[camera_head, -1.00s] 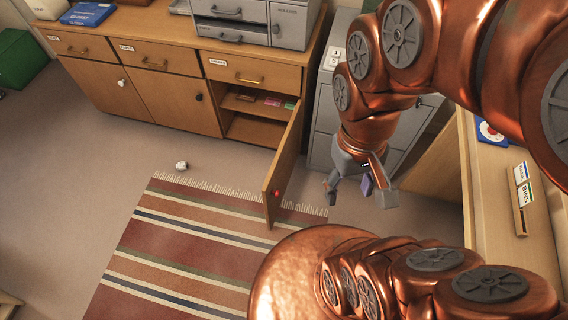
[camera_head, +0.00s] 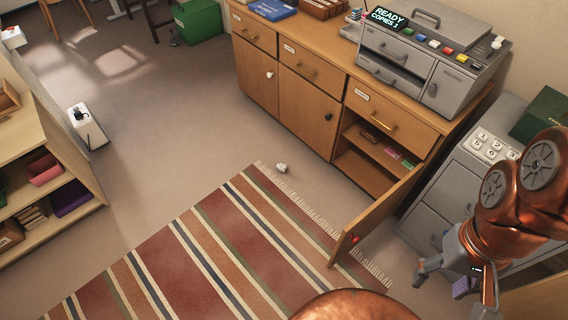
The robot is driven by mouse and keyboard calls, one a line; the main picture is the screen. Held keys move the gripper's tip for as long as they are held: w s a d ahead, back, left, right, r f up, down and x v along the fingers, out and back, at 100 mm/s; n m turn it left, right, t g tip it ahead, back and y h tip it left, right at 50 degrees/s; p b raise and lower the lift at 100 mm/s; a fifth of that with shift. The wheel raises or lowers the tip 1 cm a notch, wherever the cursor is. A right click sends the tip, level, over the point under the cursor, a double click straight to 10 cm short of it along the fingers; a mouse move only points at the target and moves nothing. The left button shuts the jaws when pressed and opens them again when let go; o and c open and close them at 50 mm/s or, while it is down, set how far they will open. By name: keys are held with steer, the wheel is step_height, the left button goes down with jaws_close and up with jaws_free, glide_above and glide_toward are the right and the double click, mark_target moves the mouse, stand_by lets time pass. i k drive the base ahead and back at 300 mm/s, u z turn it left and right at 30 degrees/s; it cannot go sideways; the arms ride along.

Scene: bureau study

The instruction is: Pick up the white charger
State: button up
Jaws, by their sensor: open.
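A small white object (camera_head: 497,42) sits on the right end of the grey copier's top; it may be the white charger, but it is too small to be sure. Another small white lump (camera_head: 281,168) lies on the floor by the rug's fringe; it looks crumpled, and I cannot tell what it is. My gripper (camera_head: 441,284) is open and empty at the lower right. It hangs in front of the grey filing cabinet, right of the open cupboard door, apart from both white objects.
The wooden cupboard's door (camera_head: 376,217) stands open into the room. The grey copier (camera_head: 440,75) is on the cupboard top. A grey filing cabinet (camera_head: 437,205) stands beside it. A striped rug (camera_head: 200,255) covers the floor; bare floor (camera_head: 180,130) is clear at left. A shelf unit (camera_head: 75,165) stands far left.

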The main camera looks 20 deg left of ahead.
mark_target(282, 168)
steer(key=z, duration=1.65)
steer(key=k, duration=0.75)
steer(key=u, duration=2.6)
steer(key=i, duration=1.7)
